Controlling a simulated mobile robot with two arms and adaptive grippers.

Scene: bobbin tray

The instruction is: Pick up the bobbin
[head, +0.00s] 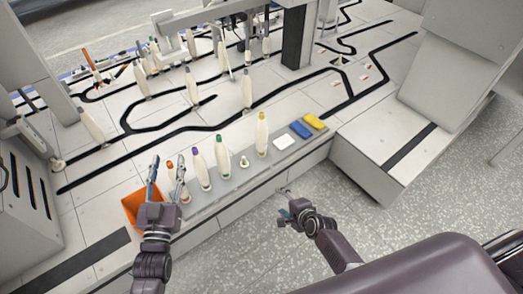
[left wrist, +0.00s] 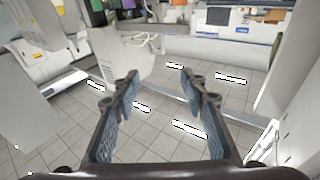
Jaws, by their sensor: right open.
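Several cream bobbins with coloured tops stand in a row on a grey tray (head: 232,184): a purple-topped one (head: 202,172), a green-topped one (head: 222,158) and a yellow-topped one (head: 262,136). A short cream piece (head: 244,162) stands between the green and yellow ones. My left gripper (head: 166,168) is over the left end of the tray, fingers apart and pointing up the picture. An orange tip (head: 170,164) shows between its fingers; whether it touches them I cannot tell. In the left wrist view the gap between the fingers (left wrist: 160,85) is empty. My right gripper (head: 284,192) is open, low beside the tray's front edge.
An orange bin (head: 130,208) stands left of the tray, partly behind my left gripper. More bobbins (head: 92,122) stand on the white track floor behind.

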